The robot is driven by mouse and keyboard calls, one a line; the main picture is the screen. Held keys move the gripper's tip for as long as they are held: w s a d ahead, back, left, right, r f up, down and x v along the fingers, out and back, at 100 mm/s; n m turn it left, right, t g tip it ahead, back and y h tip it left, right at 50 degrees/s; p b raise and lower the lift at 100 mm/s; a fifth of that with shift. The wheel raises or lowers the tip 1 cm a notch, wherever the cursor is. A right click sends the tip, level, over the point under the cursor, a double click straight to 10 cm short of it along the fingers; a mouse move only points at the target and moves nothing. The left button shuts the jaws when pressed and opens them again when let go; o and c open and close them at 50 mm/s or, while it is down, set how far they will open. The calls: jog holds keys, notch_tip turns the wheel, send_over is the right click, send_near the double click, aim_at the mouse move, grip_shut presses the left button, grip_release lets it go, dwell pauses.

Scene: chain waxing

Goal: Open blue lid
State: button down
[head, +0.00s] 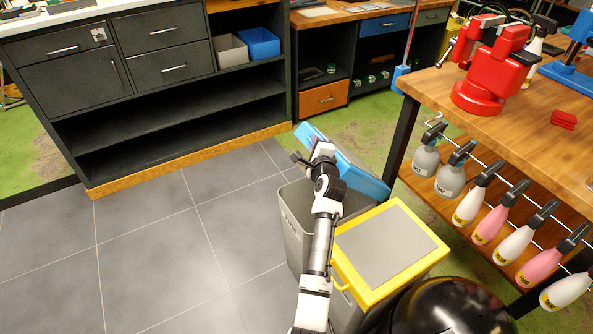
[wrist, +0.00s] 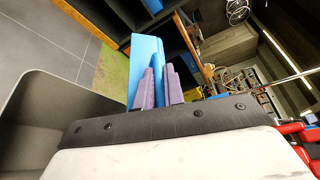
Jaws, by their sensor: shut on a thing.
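The blue lid (head: 362,178) is raised and tilted over a grey bin (head: 298,222), with the bin's opening partly showing below it. My gripper (head: 318,150) is at the lid's left part and is shut on the lid, its arm reaching up from the bottom of the head view. In the wrist view the blue lid (wrist: 146,52) stands at the purple fingers (wrist: 160,78), and the grey bin's open inside (wrist: 50,110) shows at the left. The exact contact of the fingers is partly hidden.
A bin with a yellow-rimmed lid (head: 388,248) stands close beside, and a black rounded bin (head: 450,308) is at the bottom. A wooden workbench (head: 480,120) with a red vise (head: 490,70) and several hanging bottles is at right. Tiled floor (head: 150,250) at left is clear.

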jog(key=w+d+r+m, duration=0.1)
jog(key=w+d+r, duration=0.6)
jog(key=d, duration=0.3)
jog(key=shift+d+g+p, duration=0.25)
jog(key=shift+g+p, duration=0.05)
jog(key=shift+p, duration=0.15)
jog(key=c, duration=1.5)
grip_release()
jog(key=b+v, duration=0.2)
jog(key=v, duration=1.1)
jog(key=shift+s+d+r+b, duration=0.1)
jog(key=shift+s+r+b, duration=0.1)
jog(key=shift+s+b, duration=0.2)
